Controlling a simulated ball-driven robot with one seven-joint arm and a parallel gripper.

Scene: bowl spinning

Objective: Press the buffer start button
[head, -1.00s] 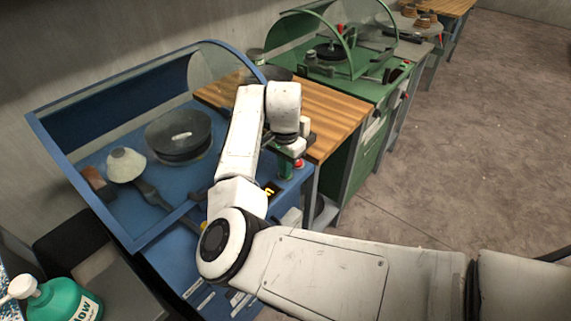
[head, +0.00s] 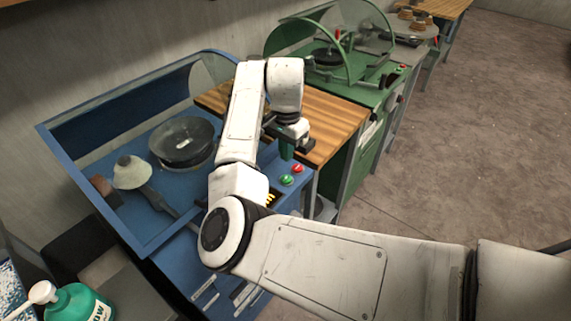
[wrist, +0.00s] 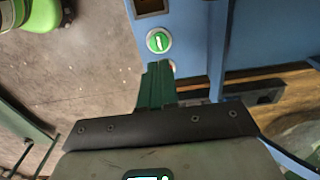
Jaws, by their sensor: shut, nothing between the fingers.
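The blue buffer machine (head: 195,243) has a green button (head: 287,180) and a red button (head: 299,168) on its front right corner. In the wrist view the green button (wrist: 158,41) carries a white "I" mark and lies just beyond the fingertips. The red button (wrist: 173,66) is mostly hidden behind the fingers there. My gripper (head: 286,157) has green fingers, shut and empty, pointing down above and behind the buttons in the head view. In the wrist view my gripper (wrist: 156,66) shows its fingertips just below the green button, apart from it in the picture; contact with the red button cannot be told.
A dark round bowl-like wheel (head: 182,142) sits inside the blue hood. A wooden bench top (head: 335,125) adjoins on the right, with a green machine (head: 375,92) behind it. A green bottle (head: 75,303) stands at lower left. Open floor (head: 470,150) lies to the right.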

